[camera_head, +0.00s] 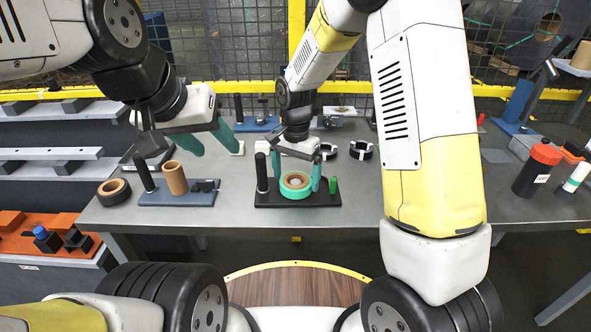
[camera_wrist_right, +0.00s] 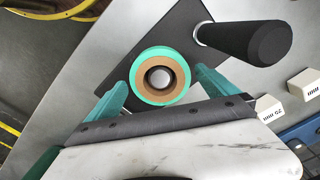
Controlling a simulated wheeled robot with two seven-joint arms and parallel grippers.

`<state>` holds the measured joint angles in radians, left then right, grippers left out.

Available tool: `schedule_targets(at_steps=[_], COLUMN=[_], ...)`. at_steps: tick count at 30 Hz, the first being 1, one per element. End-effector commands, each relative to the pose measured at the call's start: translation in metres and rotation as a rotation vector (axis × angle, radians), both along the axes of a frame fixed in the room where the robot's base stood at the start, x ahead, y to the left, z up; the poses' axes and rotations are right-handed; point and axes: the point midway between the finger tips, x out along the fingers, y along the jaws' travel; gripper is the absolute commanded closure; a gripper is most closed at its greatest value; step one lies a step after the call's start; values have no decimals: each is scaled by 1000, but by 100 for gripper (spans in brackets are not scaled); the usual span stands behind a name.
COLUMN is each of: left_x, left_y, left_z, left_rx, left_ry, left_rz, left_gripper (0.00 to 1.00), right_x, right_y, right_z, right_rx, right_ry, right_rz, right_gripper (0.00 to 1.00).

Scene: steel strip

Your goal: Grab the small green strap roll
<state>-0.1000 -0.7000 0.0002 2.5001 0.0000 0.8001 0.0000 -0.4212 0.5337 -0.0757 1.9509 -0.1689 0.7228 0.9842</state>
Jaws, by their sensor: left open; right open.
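The small green strap roll (camera_head: 295,191) lies flat on a dark plate (camera_head: 265,201) on the grey table, a green ring around a brown core. In the right wrist view the roll (camera_wrist_right: 139,88) sits between the fingers of my right gripper (camera_wrist_right: 160,90), near their tips. My right gripper (camera_head: 296,172) is open above the roll, one finger on each side; I cannot tell whether they touch it. My left gripper (camera_head: 209,139) is open and empty, above the left part of the table.
A black upright post (camera_head: 262,173) stands on the plate left of the roll; a small green cylinder (camera_head: 333,185) is at its right. A blue-grey base (camera_head: 180,196) holds a brown tube (camera_head: 175,178). A black roll (camera_head: 114,191) lies far left. Black-and-white rings (camera_head: 361,150) lie behind.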

Motion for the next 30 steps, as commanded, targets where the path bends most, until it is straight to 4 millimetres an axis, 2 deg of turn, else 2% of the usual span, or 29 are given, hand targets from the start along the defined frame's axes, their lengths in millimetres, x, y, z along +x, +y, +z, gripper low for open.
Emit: schedule_targets(at_steps=[4, 11, 14, 22, 30], left_x=[0, 0, 0, 0, 0], left_y=[0, 0, 0, 0, 0], left_z=[0, 0, 0, 0, 0], left_rx=[0, 0, 0, 0, 0], left_ry=[0, 0, 0, 0, 0], left_rz=[0, 0, 0, 0, 0], left_gripper=[49, 49, 49, 49, 49], right_x=[1, 1, 1, 1, 1], right_y=[0, 0, 0, 0, 0], right_z=[-16, -17, -17, -17, -16], right_rx=[0, 0, 0, 0, 1], right_ry=[0, -1, -1, -1, -3], right_rz=[0, 1, 0, 1, 1], right_gripper=[2, 2, 18, 71, 72])
